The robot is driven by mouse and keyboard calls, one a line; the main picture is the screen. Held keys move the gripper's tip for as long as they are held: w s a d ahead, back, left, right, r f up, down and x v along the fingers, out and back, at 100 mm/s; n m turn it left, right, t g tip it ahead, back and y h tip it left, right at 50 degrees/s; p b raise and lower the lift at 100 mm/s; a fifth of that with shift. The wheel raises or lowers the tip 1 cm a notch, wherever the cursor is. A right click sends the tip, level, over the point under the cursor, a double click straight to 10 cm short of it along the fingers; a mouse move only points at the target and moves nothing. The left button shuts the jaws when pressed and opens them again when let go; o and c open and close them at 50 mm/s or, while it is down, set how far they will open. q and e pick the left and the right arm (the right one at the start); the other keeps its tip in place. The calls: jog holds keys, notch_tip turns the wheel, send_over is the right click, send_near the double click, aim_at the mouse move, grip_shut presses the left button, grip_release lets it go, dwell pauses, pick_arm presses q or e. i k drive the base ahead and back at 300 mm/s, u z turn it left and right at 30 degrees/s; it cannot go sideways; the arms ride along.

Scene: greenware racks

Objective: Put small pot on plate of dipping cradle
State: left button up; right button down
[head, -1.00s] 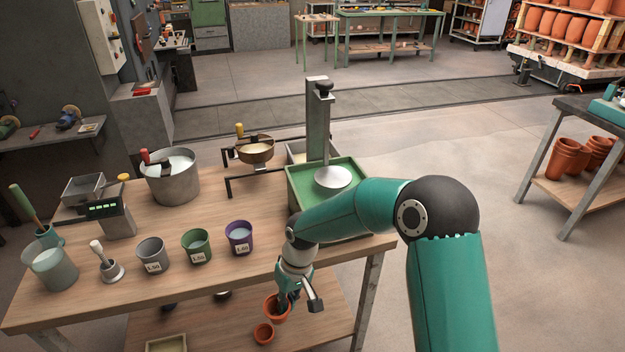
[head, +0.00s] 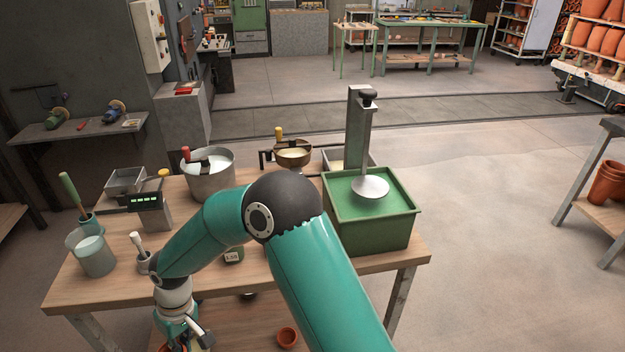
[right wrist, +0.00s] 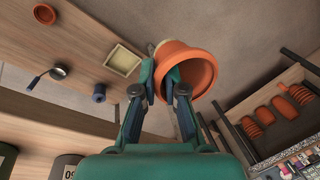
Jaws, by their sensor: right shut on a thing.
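My right gripper (head: 180,332) hangs low at the table's front edge in the head view. In the right wrist view its fingers (right wrist: 164,80) are shut on the wall of a small terracotta pot (right wrist: 186,68), which looks tilted. In the head view only a bit of this pot shows at the bottom edge. The dipping cradle (head: 356,128) is a grey post with a black knob above a green tank (head: 370,235). Its round pale plate (head: 370,187) is empty, well up and to the right of my gripper. My left gripper is out of view.
A second small pot (head: 287,338) stands on the lower shelf; the right wrist view shows a pot (right wrist: 45,14) there too. My right arm hides part of the tabletop. A glaze bucket (head: 208,175), scale (head: 148,208) and grey beaker (head: 92,253) stand on the table.

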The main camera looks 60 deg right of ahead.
aim_at(371, 186)
jog(key=z, duration=0.1)
jog(key=k, duration=0.95)
jog(key=z, duration=0.95)
jog(key=i, duration=0.5)
jog(key=z, duration=0.1)
